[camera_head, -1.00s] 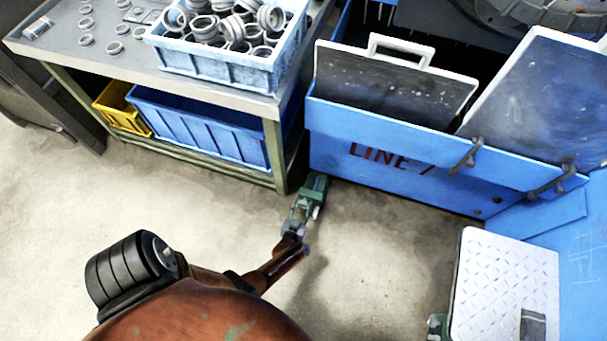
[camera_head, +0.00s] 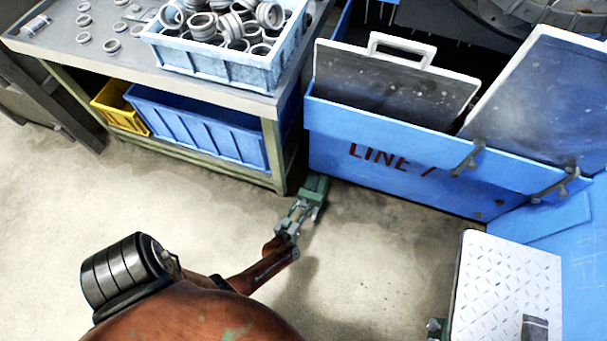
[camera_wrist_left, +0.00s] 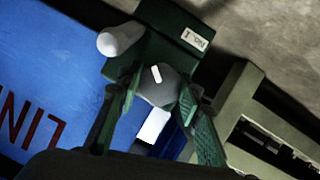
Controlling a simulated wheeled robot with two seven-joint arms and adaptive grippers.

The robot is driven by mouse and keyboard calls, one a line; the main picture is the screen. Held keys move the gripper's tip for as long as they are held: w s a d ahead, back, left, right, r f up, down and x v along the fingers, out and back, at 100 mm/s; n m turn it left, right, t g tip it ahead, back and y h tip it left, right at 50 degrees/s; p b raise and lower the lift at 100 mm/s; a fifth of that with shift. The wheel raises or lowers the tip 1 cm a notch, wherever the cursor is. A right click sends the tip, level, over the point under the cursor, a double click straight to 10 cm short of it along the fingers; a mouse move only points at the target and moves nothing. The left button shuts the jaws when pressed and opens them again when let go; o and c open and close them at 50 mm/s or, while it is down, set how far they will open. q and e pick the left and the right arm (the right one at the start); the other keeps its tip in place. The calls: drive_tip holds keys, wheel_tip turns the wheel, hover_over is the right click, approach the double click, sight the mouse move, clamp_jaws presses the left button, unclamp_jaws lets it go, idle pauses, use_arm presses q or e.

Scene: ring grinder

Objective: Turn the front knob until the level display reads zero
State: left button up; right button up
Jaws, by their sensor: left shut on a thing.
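A small dark green box (camera_head: 314,189) stands low by the front foot of the blue machine in the head view. In the left wrist view, the green box (camera_wrist_left: 172,50) carries a white label, a pale rounded post and a grey round knob (camera_wrist_left: 158,86) with a white mark. My left gripper (camera_head: 293,214) reaches the box from below. In the left wrist view, its two green fingers (camera_wrist_left: 160,104) are shut on the knob from either side. A plain white rectangle (camera_wrist_left: 154,126) shows below the knob; no reading is legible. My right gripper is not identifiable.
A workbench (camera_head: 200,83) with a blue bin of rings (camera_head: 200,60) stands left of the box. The blue machine front (camera_head: 400,160), marked LINE, is to its right. A white tread plate (camera_head: 505,285) lies at lower right. The floor between is clear.

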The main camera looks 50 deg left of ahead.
use_arm(q)
drive_tip(key=shift+s+f+n+t+h+b, duration=0.2)
drive_tip(key=shift+f+n+t+h+b, duration=0.15)
drive_tip(key=shift+n+h+b, duration=0.4)
drive_tip(key=shift+n+t+b, duration=0.35)
drive_tip(key=shift+n+b, duration=0.2)
drive_tip(key=shift+n, duration=0.3)
drive_tip(key=shift+r+n+h, duration=0.15)
drive_tip(key=shift+n+h, duration=0.1)
drive_tip(key=shift+n, duration=0.25)
drive_tip(key=shift+w+r+n+t+b, duration=0.1)
drive_tip(key=shift+n+t+b, duration=0.3)
drive_tip(key=shift+n+t, duration=0.2)
use_arm(e)
drive_tip(key=shift+s+d+f+n+t, duration=0.1)
drive_tip(key=shift+s+f+n+t, duration=0.1)
drive_tip(key=shift+f+t, duration=0.3)
drive_tip(key=shift+s+d+f+n+t, duration=0.15)
drive_tip(key=shift+s+f+t, duration=0.15)
drive_tip(key=shift+f, duration=0.4)
drive_tip(key=shift+s+d+f+n+t, duration=0.15)
drive_tip(key=shift+f+t, duration=0.25)
drive_tip(key=shift+f, duration=0.2)
use_arm(q)
drive_tip(key=shift+h, duration=0.3)
drive_tip(key=o, duration=0.9)
use_arm(e)
drive_tip(key=shift+a, duration=0.1)
